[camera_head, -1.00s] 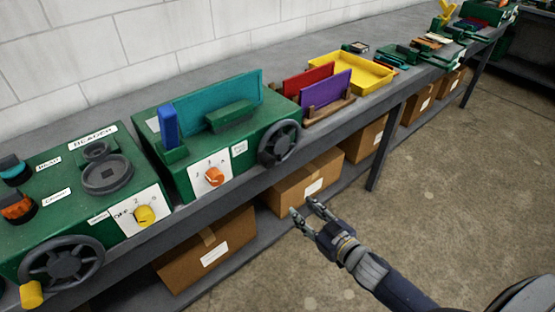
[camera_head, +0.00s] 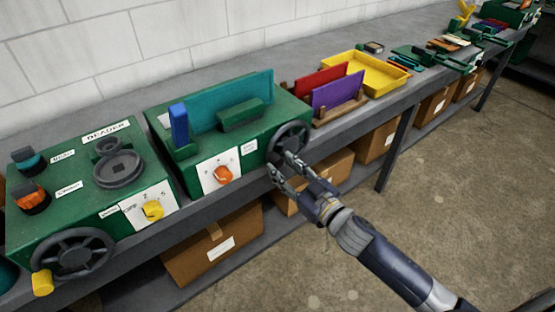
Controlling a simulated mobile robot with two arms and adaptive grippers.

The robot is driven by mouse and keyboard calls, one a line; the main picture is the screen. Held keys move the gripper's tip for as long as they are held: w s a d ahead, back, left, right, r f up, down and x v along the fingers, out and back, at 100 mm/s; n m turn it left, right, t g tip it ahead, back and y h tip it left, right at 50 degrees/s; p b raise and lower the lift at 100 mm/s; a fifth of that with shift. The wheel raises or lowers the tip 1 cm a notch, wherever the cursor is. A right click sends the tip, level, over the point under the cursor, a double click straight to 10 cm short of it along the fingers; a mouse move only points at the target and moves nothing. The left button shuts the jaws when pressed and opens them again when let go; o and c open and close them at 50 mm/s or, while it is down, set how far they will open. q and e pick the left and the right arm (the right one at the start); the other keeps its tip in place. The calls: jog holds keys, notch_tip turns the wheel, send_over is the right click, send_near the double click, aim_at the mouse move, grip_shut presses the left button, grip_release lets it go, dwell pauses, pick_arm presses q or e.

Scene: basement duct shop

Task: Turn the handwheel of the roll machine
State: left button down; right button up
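A green machine (camera_head: 215,150) with a teal plate, a blue upright block and an orange dial stands mid-bench; no name label is readable on it. A dark spoked handwheel (camera_head: 288,141) sits on its right end. My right gripper (camera_head: 281,167) is open, its fingers just below and in front of that handwheel; whether they touch it I cannot tell. Another green machine, labelled BEADER (camera_head: 85,185), stands at the left. It has its own dark handwheel (camera_head: 72,254) with a yellow knob. My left gripper is not in view.
A wooden rack (camera_head: 341,108) with red and purple plates and a yellow tray (camera_head: 366,75) stand right of the middle machine. Cardboard boxes (camera_head: 215,247) sit on the shelf under the bench. The floor (camera_head: 450,190) at the right is open.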

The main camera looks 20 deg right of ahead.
aim_at(278, 164)
jog(key=shift+x, duration=1.65)
jog(key=shift+c, duration=0.2)
grip_shut()
jog(key=shift+a+r, duration=0.1)
